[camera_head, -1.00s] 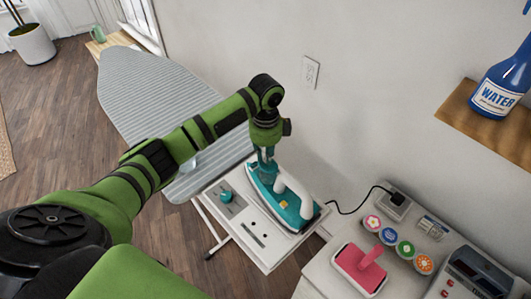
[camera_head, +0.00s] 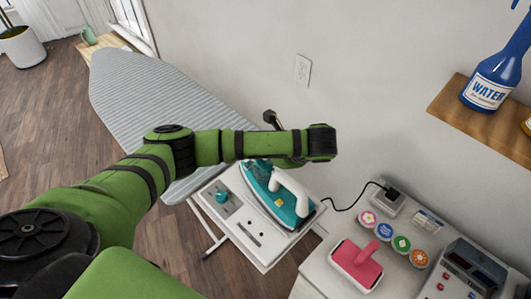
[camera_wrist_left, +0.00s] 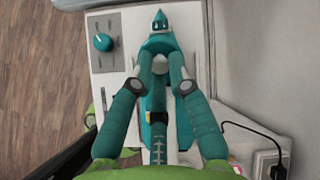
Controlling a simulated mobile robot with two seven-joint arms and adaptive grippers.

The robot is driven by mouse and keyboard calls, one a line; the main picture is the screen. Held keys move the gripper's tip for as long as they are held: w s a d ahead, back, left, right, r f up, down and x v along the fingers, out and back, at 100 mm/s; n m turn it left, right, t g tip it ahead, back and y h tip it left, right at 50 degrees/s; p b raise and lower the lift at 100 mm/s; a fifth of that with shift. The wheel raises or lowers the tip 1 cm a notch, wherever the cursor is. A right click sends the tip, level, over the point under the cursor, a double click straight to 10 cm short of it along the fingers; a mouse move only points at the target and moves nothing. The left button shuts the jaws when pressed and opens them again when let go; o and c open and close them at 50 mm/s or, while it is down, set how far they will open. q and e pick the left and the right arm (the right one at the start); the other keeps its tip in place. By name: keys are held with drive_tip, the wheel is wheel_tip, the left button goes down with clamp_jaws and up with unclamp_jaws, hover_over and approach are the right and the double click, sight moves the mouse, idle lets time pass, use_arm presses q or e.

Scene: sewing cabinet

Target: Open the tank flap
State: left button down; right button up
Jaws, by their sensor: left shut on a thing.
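The teal and white iron (camera_head: 284,199) lies on the white board at the ironing board's near end, its nose toward the back left. In the left wrist view, the iron (camera_wrist_left: 157,140) shows between my fingers. My left gripper (camera_wrist_left: 161,58) is at the nose end, its two teal fingers closed in on a small part there, which I take to be the tank flap. The fingertips hide most of that part, so how far the flap is tilted cannot be told. In the head view my forearm and wrist cover most of the gripper. My right gripper is not in view.
The striped ironing board (camera_head: 140,95) stretches to the back left. A control panel with a teal knob (camera_head: 222,197) sits left of the iron. A black cord (camera_head: 345,208) runs to an outlet box at right. A pink-handled tool (camera_head: 356,264) lies on the cabinet. The wall is close behind.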

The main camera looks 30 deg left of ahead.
sight(277, 172)
use_arm(q)
drive_tip(key=y, duration=0.1)
drive_tip(key=d+t+y, duration=0.1)
drive_tip(key=shift+s+d+r+y, duration=0.1)
drive_tip(key=shift+d+r+y, duration=0.15)
drive_tip(key=shift+y, duration=0.15)
drive_tip(key=shift+s+d+f+t+y, duration=0.25)
drive_tip(key=shift+d+y, duration=0.2)
drive_tip(key=shift+y, duration=0.35)
drive_tip(key=shift+s+d+f+t+y, duration=0.15)
drive_tip(key=shift+d+t+y, duration=0.2)
drive_tip(key=shift+y, duration=0.45)
drive_tip(key=c, duration=1.2)
unclamp_jaws()
drive_tip(key=shift+d+f, duration=0.1)
